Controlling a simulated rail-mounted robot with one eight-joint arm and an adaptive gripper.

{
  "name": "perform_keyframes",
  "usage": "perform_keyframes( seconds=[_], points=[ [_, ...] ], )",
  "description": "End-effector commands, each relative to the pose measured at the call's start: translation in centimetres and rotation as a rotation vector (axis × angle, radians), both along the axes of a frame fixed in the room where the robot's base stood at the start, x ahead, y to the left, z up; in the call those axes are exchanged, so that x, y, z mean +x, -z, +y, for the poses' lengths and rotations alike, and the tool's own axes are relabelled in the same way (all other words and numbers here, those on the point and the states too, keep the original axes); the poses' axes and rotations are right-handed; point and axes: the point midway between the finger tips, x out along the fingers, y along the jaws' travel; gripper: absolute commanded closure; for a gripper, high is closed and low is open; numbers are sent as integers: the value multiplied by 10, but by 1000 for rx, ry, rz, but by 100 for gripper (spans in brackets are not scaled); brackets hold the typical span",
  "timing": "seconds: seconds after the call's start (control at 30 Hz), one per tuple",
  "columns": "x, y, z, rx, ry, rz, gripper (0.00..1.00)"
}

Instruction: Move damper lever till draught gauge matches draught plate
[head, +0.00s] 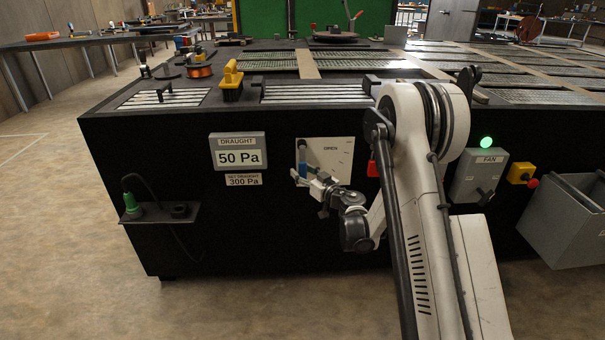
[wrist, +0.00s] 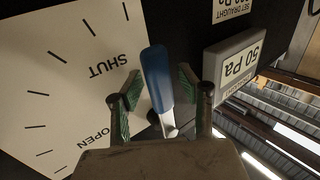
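The damper lever has a blue handle (head: 302,158) at the left of a pale dial plate (head: 338,160) marked OPEN. In the wrist view the blue handle (wrist: 157,78) stands between the two fingers of my gripper (wrist: 158,88), with narrow gaps showing on both sides. My gripper (head: 299,178) is open around the lever in the head view, where its fingertips are small. The draught gauge (head: 238,152) reads 50 Pa. The set draught plate (head: 243,180) below it reads 300 Pa. The wrist view shows the dial's SHUT and OPEN marks upside down.
A shelf (head: 160,213) with a green-handled tool juts out at the left. To the right are a grey FAN box (head: 478,176) with a lit green lamp, a yellow-and-red switch (head: 522,174) and a grey bin (head: 568,222). The floor in front is clear.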

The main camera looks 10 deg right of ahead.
Motion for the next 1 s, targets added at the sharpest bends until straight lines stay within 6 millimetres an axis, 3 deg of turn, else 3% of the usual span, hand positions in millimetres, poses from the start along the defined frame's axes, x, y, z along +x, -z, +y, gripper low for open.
perform_keyframes(
  seconds=[0.2, 0.47, 0.83, 1.0],
  points=[
    [0, 0, 0, 0, 0, 0, 64],
    [0, 0, 0, 0, 0, 0, 99],
    [0, 0, -1, -1, 0, 1, 100],
    [-1, -1, -13, -18, 8, 3, 100]
  ],
)
